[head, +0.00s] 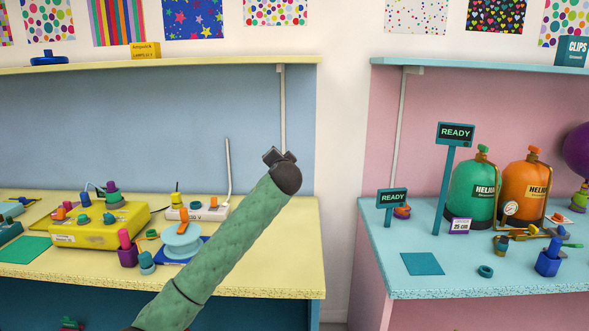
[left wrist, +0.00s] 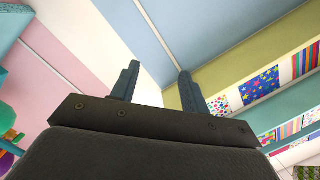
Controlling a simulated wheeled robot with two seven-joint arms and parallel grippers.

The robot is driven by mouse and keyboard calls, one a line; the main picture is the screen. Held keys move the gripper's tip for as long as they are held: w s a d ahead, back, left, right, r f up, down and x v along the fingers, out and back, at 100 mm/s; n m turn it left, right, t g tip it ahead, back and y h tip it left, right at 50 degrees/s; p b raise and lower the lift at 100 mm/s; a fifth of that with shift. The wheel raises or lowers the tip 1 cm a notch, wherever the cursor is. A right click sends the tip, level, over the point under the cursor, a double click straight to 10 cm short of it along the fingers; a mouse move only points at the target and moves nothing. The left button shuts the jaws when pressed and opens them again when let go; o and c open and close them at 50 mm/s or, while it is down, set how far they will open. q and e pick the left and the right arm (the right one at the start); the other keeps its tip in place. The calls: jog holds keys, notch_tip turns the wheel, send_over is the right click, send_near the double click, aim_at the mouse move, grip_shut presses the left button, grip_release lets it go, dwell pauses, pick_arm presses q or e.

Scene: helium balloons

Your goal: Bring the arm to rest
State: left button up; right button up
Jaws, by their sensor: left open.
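My left arm (head: 225,250), green and scaly, reaches up from the bottom of the head view. My right gripper is in neither view.
The yellow bench (head: 270,280) on the left carries a yellow device (head: 100,228), a spool (head: 182,242) and a power strip (head: 205,210). The turquoise bench (head: 450,280) on the right carries a green helium tank (head: 470,190), an orange one (head: 525,192) and a READY sign (head: 455,134).

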pick_arm(q)
jog(key=s+a+f+n+g+h, duration=0.15)
jog(key=s+a+f+g, duration=0.25)
jog(key=s+f, duration=1.15)
jog(key=s+a+f+n+g, duration=0.25)
jog(key=s+f, duration=0.95)
jog(key=f, duration=0.6)
jog(key=s+a+f+n+g+h, duration=0.15)
jog(key=s+a+f+g, duration=0.3)
jog(key=s+f, duration=1.05)
jog(key=s+f+g, duration=0.2)
jog(key=s+f, duration=0.7)
jog(key=s, duration=0.3)
jog(key=s+f+g, duration=0.2)
jog(key=s+f, duration=0.7)
jog(key=s, duration=0.3)
jog(key=shift+s+a+f+n+g, duration=0.15)
jog(key=shift+n+g, duration=0.2)
jog(key=shift+g, duration=0.05)
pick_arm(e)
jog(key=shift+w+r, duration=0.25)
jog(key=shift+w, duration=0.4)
pick_arm(q)
jog(key=shift+a, duration=0.1)
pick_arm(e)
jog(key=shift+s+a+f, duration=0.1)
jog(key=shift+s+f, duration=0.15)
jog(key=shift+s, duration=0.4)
